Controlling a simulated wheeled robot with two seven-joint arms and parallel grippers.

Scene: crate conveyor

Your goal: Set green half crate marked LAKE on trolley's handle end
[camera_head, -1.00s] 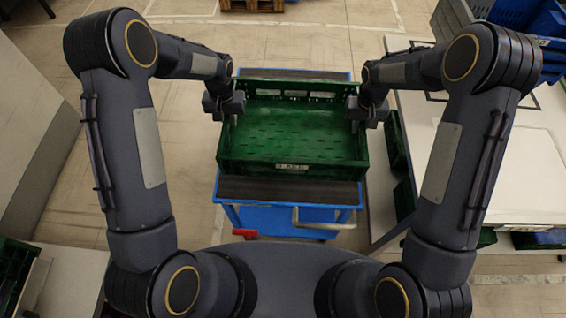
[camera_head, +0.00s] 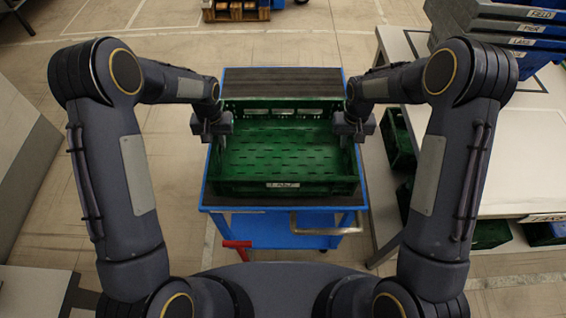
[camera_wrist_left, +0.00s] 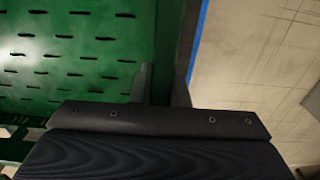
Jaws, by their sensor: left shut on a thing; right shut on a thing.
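The green half crate (camera_head: 284,188) is over the handle end of the blue trolley (camera_head: 214,201), its label toward me; the lettering is too small to read surely. It looks level and empty; whether it rests on the dark deck (camera_head: 284,83) I cannot tell. My left gripper (camera_head: 222,138) is shut on its left wall, and my right gripper (camera_head: 345,140) on its right wall. In the left wrist view the crate's slotted floor (camera_wrist_left: 75,50) shows, with its wall between the fingers (camera_wrist_left: 162,88). The trolley's handle (camera_head: 325,230) is at the near side.
The deck's far part is bare. A table (camera_head: 500,165) stands at the right, with stacked blue crates (camera_head: 500,35) behind and green crates (camera_head: 400,140) beside and below it. A red lever-like part (camera_head: 236,244) sticks out near the handle. A wooden pallet (camera_head: 235,12) lies far back.

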